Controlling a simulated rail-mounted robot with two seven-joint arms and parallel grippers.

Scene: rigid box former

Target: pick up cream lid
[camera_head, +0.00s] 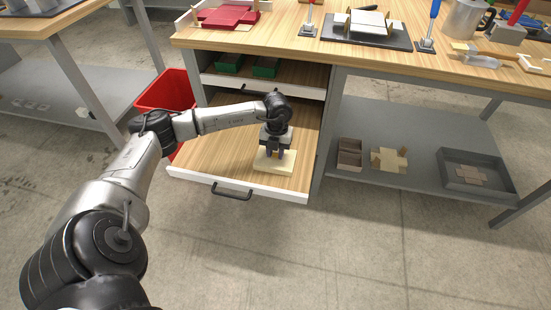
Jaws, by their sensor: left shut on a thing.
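The cream lid (262,165) is a flat, pale square in the open lower drawer (205,162). My left gripper (275,155) points down over it from the left arm and is shut on the lid. I cannot tell whether the lid rests on the drawer floor or is slightly lifted. My right gripper is not in view.
An upper drawer (300,90) holding green boxes (265,67) stands partly open just behind my left gripper. The workbench top (290,40) overhangs above. A red bin (165,92) stands left of the drawers. A grey shelf (420,125) with cardboard pieces is at right.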

